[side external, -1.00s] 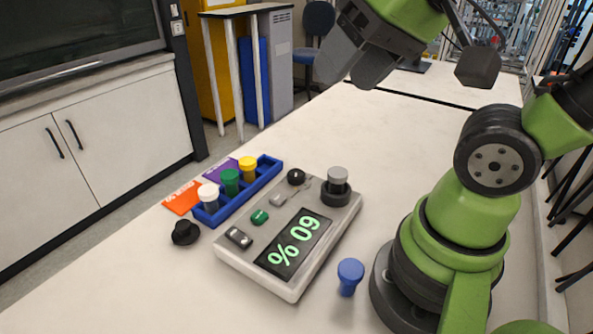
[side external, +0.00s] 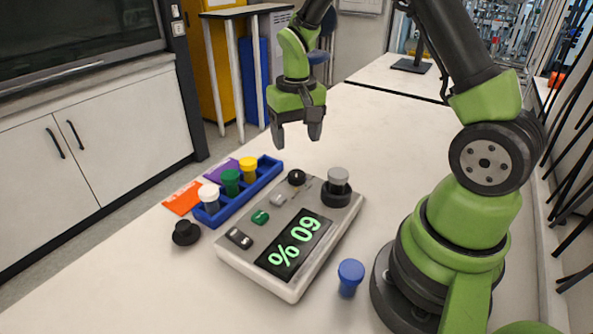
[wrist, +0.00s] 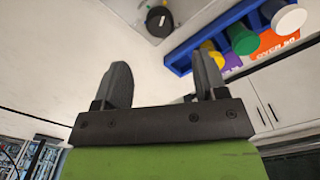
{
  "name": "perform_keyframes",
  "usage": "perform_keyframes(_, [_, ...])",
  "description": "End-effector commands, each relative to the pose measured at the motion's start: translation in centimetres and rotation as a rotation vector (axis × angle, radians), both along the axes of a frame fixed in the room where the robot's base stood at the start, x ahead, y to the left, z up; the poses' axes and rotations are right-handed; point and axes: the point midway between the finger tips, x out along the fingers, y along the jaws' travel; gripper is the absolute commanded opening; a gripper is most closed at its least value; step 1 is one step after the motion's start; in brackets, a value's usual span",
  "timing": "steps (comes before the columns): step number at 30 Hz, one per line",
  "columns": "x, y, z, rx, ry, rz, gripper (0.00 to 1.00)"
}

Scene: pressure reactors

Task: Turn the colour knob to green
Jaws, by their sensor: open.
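A grey control box (side external: 232,262) lies on the table. A round black knob (side external: 297,177) sits at its far corner; in the wrist view this knob (wrist: 159,22) shows a small pale mark. No colour scale is readable around it. A small green button (side external: 260,217) and a display reading 60 % (side external: 293,244) are on the same box. My gripper (side external: 297,134) points down, open and empty, above and beyond the knob, not touching it. In the wrist view my gripper (wrist: 163,78) shows two spread fingers with nothing between them.
A blue rack (side external: 240,202) holds white, green and yellow capped vials left of the box. A grey-capped vial (side external: 338,176) stands in a black holder on the box. A blue-capped vial (side external: 350,277) and a loose black piece (side external: 186,232) stand on the table.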

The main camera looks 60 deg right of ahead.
Motion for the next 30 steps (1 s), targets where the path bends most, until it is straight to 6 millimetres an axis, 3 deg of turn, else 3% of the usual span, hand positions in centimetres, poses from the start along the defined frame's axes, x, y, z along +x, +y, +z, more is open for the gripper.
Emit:
perform_keyframes(13, [-0.1,0.1,-7.7,0.002,0.005,0.001,0.66])
perform_keyframes(18, [-0.1,0.1,-8.8,0.001,0.002,0.0,0.66])
perform_keyframes(26, [-0.1,0.1,-8.8,0.0,0.0,0.0,0.66])
perform_keyframes(30, [-0.1,0.1,-8.8,0.0,0.0,0.0,0.36])
